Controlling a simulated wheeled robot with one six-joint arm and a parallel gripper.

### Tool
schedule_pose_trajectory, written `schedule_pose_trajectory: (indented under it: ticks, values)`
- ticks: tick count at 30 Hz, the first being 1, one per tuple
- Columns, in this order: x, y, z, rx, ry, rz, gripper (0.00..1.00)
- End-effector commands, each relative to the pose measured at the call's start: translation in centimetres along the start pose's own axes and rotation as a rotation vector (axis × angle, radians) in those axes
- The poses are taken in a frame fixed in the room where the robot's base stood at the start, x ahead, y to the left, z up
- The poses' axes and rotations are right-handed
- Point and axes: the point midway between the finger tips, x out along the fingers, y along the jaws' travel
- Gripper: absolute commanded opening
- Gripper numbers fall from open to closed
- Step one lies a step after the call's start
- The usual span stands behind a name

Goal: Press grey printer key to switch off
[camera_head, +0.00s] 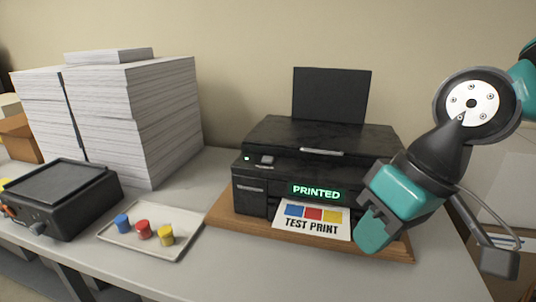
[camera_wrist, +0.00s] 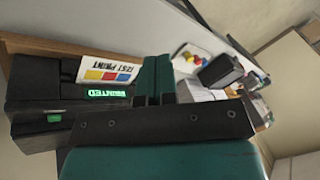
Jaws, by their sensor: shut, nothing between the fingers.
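The black printer (camera_head: 330,140) stands on a wooden board (camera_head: 225,213). The display (camera_head: 317,191) glows green and reads PRINTED. A sheet marked TEST PRINT (camera_head: 318,228) sticks out of the front. My gripper (camera_head: 368,238) is shut and empty, in front of the printer's right side, well away from the key. In the wrist view the shut fingers (camera_wrist: 154,75) are beside the printer (camera_wrist: 35,95); I cannot make out the key there.
A tray (camera_head: 188,238) with blue, red and yellow caps lies left of the board. A black box-shaped device (camera_head: 60,195) and tall paper stacks (camera_head: 140,110) stand further left. Bare table (camera_head: 250,270) shows in front of the board.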

Motion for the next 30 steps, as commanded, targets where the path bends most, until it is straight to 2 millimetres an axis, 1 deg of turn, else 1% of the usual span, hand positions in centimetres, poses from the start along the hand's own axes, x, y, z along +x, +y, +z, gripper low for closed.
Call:
schedule_pose_trajectory:
  ticks: [1,2,3,5,6,8,9,14,15,17,18,21,24,27,30]
  values:
    - [-1.0,0.2,-2.7,0.017,0.016,0.001,0.00]
    - [-1.3,0.5,-4.2,0.027,0.029,0.001,0.00]
    - [-1.6,0.8,-6.2,0.042,0.049,0.002,0.00]
    - [-1.9,1.4,-9.1,0.062,0.074,0.003,0.00]
    - [-2.1,1.8,-11.1,0.077,0.093,0.002,0.00]
    - [-2.2,2.4,-14.0,0.100,0.120,0.001,0.00]
    - [-2.2,2.9,-15.9,0.113,0.141,0.001,0.00]
    - [-1.8,4.8,-23.6,0.175,0.221,-0.007,0.00]
    - [-1.5,5.4,-25.5,0.191,0.241,-0.010,0.00]
    - [-0.9,6.2,-28.3,0.216,0.274,-0.016,0.00]
    - [-0.5,6.8,-30.1,0.233,0.296,-0.021,0.00]
    - [0.8,8.2,-34.2,0.273,0.350,-0.034,0.00]
    - [2.2,9.5,-37.3,0.309,0.400,-0.048,0.00]
    - [3.5,10.5,-39.4,0.337,0.438,-0.061,0.00]
    - [4.5,11.1,-40.8,0.355,0.466,-0.071,0.00]
